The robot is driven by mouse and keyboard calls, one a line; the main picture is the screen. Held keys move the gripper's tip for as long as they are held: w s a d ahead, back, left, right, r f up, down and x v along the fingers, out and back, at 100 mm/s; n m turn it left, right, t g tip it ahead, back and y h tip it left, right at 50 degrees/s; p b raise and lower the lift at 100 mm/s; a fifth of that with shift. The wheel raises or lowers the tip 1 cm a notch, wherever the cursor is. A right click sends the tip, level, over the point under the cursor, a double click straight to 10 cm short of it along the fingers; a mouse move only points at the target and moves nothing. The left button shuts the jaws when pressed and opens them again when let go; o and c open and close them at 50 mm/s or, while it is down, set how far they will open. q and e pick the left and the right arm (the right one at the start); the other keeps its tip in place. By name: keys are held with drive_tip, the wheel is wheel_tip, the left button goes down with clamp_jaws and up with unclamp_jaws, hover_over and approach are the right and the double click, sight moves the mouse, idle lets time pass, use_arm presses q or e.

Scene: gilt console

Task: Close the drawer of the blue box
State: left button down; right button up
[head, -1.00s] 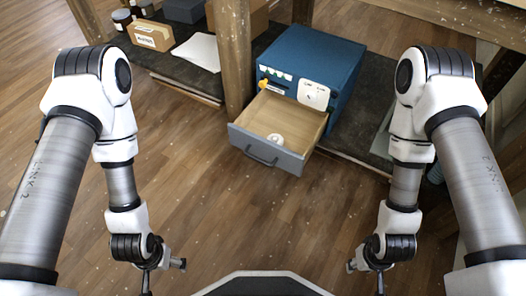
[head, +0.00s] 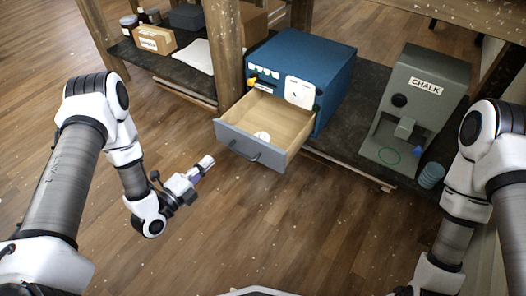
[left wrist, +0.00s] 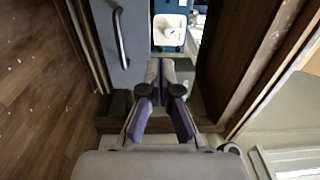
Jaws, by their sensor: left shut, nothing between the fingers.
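The blue box (head: 312,62) stands on the dark low shelf. Its drawer (head: 285,118), with a grey front and dark handle (head: 241,152), is pulled well out. In the left wrist view the shut fingers (left wrist: 165,66) point toward the grey drawer front (left wrist: 112,45) and the box's white label (left wrist: 169,28). My right gripper is outside the head view; only its arm shows.
A grey chalk dispenser (head: 428,85) and a stack of blue-grey discs (head: 431,175) stand right of the box. A wooden post (head: 224,50) rises just left of it. A cardboard box (head: 155,40) and jars sit farther left. The floor before the drawer is clear.

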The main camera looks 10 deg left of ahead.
use_arm(q)
drive_tip(key=a+f, duration=0.2)
drive_tip(key=b, duration=0.7)
approach(236, 132)
drive_tip(key=shift+n, duration=0.3)
drive_tip(key=x, duration=0.7)
drive_tip(key=shift+d, duration=0.1)
drive_tip(key=shift+r, duration=0.15)
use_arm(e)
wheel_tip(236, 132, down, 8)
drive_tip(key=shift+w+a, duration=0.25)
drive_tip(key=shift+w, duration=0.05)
use_arm(q)
drive_tip(key=shift+w, duration=0.1)
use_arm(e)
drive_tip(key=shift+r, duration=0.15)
